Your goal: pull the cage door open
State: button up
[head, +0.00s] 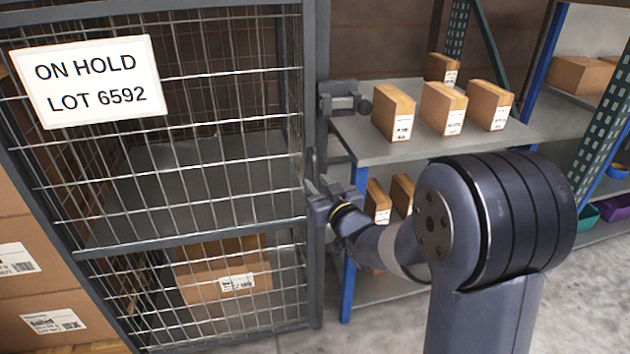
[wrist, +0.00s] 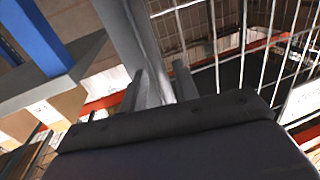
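The cage door (head: 190,160) is a grey-framed wire mesh panel in the head view. It appears closed, with its right edge along the upright post (head: 317,60). A dark upright handle (head: 312,165) shows on that edge. My gripper (head: 318,188) is at the handle, by the door's right edge; I cannot tell whether it touches. In the wrist view, the two fingers of my gripper (wrist: 160,88) stand apart, with a grey frame member behind them and mesh (wrist: 225,40) to the right. The handle cannot be made out between the fingers there.
A grey latch block (head: 345,98) sits on the post above my gripper. A white sign (head: 88,80) reads "ON HOLD LOT 6592". A carton (head: 222,268) is inside the cage. A shelf (head: 430,140) with several boxes stands close on the right. Floor (head: 590,300) shows at the lower right.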

jog(key=shift+x, duration=1.1)
jog(key=shift+c, duration=0.4)
grip_shut()
